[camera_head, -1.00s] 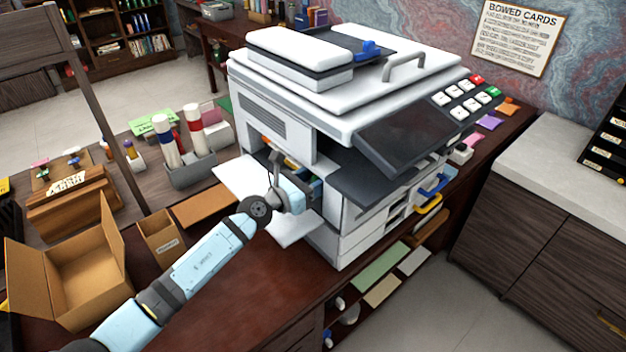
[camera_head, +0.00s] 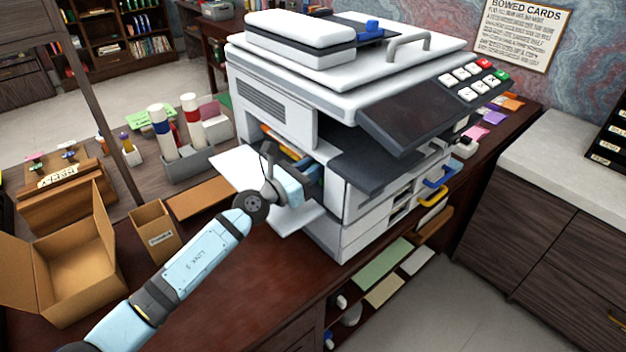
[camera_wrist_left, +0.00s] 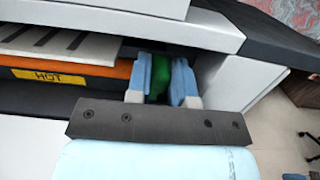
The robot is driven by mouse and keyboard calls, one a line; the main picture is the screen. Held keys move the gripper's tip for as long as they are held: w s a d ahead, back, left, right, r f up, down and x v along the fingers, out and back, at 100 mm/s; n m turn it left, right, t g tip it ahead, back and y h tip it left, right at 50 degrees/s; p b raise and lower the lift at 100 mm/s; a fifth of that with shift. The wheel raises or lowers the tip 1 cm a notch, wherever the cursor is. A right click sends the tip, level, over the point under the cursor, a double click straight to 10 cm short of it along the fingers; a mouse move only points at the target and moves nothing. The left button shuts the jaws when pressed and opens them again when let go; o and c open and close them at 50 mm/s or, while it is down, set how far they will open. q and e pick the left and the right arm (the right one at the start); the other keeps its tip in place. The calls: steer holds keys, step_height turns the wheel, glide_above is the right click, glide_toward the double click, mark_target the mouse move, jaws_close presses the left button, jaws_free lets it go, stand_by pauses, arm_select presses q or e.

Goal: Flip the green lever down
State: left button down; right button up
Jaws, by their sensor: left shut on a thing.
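The green lever (camera_wrist_left: 159,80) shows in the left wrist view, inside the open side of the white copier (camera_head: 272,128), to the right of an orange bar with a yellow "HOT" label (camera_wrist_left: 50,77). My left gripper (camera_wrist_left: 162,82) is shut on the green lever, with one light-blue finger on each side of it. In the head view my left gripper (camera_head: 310,172) reaches into the copier's side opening, and the lever is hidden there. My right gripper is in neither view.
An open side panel (camera_head: 240,165) sticks out of the copier beside my left arm. A tilted dark screen (camera_head: 415,112) overhangs the front. An open cardboard box (camera_head: 75,265) and a smaller box (camera_head: 157,236) stand on the desk at the left.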

arm_select(q)
steer(key=shift+f, duration=0.15)
steer(key=c, duration=1)
jaws_free()
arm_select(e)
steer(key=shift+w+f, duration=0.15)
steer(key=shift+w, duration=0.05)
arm_select(q)
steer(key=shift+s+a, duration=0.1)
steer(key=shift+a, duration=0.05)
steer(key=b+v, duration=0.1)
steer(key=v, duration=1.1)
steer(key=shift+s+a+f, duration=0.1)
steer(key=shift+s, duration=0.05)
steer(key=shift+s+a+b, duration=0.35)
steer(key=shift+s+a, duration=0.1)
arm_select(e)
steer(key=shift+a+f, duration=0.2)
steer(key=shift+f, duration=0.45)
